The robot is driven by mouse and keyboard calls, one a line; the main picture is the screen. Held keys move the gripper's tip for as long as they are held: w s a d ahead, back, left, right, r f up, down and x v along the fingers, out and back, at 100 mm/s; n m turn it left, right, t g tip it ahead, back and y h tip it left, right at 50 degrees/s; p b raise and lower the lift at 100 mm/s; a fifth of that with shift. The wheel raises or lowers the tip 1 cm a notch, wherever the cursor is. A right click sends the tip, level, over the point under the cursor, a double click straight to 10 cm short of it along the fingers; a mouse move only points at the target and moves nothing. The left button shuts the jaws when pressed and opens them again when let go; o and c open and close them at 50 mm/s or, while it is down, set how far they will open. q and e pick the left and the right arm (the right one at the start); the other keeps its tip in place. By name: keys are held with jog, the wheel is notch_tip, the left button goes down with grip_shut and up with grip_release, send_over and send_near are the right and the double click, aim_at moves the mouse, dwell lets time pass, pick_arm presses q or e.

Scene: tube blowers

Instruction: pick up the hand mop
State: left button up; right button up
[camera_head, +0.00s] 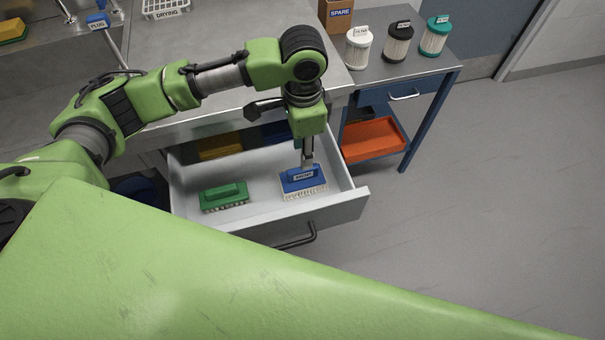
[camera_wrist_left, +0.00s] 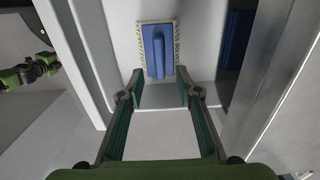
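A blue block-shaped brush or mop head (camera_head: 304,180) with a white label and pale bristles lies in the open drawer (camera_head: 345,203), at its right side. The label is too small to read surely. In the left wrist view the blue head (camera_wrist_left: 157,50) shows with a raised handle and a pale fringe, just beyond my fingertips. My left gripper (camera_head: 308,158) is over it, pointing down; in the left wrist view its two fingers (camera_wrist_left: 160,77) are spread and nothing is between them. A green brush (camera_head: 224,196) lies to the left. My right gripper is not seen.
Yellow (camera_head: 219,145) and blue (camera_head: 277,131) items lie at the drawer's back, partly hidden. The drawer walls stand close around the gripper. A side table (camera_head: 383,72) at the right holds three filters and a cardboard box (camera_head: 336,15); an orange tray (camera_head: 374,140) sits below.

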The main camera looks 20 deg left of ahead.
aim_at(302, 175)
pick_arm(q)
notch_tip(302, 175, down, 3)
jog(key=shift+r, duration=0.1)
jog(key=shift+f, duration=0.55)
notch_tip(302, 175, down, 5)
jog(key=shift+s+r, duration=0.1)
grip_shut()
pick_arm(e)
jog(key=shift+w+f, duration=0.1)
